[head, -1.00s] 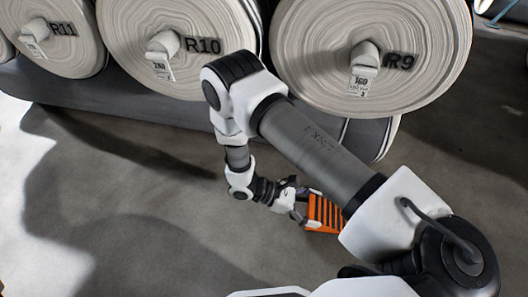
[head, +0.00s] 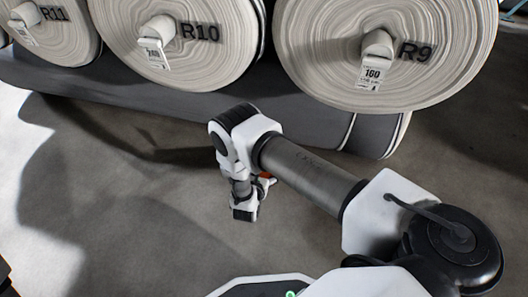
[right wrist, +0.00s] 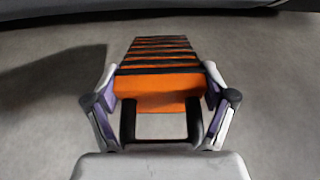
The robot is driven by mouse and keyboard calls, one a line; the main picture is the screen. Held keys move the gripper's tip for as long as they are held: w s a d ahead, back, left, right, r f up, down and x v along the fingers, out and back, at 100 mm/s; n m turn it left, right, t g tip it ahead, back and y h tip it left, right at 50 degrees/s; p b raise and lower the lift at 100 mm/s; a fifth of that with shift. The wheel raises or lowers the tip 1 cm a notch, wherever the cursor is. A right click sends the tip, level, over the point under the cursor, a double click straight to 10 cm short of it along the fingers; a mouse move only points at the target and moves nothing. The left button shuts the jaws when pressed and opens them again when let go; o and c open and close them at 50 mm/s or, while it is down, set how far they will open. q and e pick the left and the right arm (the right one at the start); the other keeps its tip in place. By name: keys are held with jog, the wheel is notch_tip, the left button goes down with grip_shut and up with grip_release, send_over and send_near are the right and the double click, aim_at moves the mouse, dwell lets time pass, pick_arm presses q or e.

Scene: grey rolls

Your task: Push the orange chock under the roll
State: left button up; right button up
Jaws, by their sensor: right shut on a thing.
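The orange chock (right wrist: 157,92) with black ridges lies between the two fingers of my right gripper (right wrist: 160,84) in the right wrist view. The gripper is shut on the chock's near end, and the ridged top points away from me. In the head view only a bit of orange (head: 267,176) shows behind my right wrist, which hides most of the chock and fingers. The chock is in front of the rolls, apart from them. I cannot tell if it touches the floor. Roll R9 (head: 440,35) and roll R10 (head: 215,65) are large and pale. My left gripper is out of view.
Roll R11 (head: 60,45) stands at the far left. A long dark grey base (head: 375,140) runs below the rolls; its dark lower edge (right wrist: 200,12) crosses the top of the right wrist view. Bare grey floor (head: 110,210) lies in front, free on both sides of the chock.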

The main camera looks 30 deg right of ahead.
jog(key=shift+s+a+r, duration=0.1)
jog(key=shift+s+a, duration=0.15)
jog(key=shift+a, duration=0.1)
jog(key=f+b, duration=0.2)
jog(key=f, duration=0.1)
jog(key=f+b, duration=0.3)
jog(key=shift+s+a+f, duration=0.15)
jog(key=shift+s+f, duration=0.05)
jog(key=shift+f, duration=0.2)
jog(key=shift+w+d+r+b, duration=0.15)
jog(key=shift+w+d+b, duration=0.2)
jog(key=shift+w+d, duration=1.1)
jog(key=shift+s+d, duration=0.1)
jog(key=shift+s, duration=0.05)
jog(key=shift+f+b, duration=0.3)
jog(key=shift+f, duration=0.1)
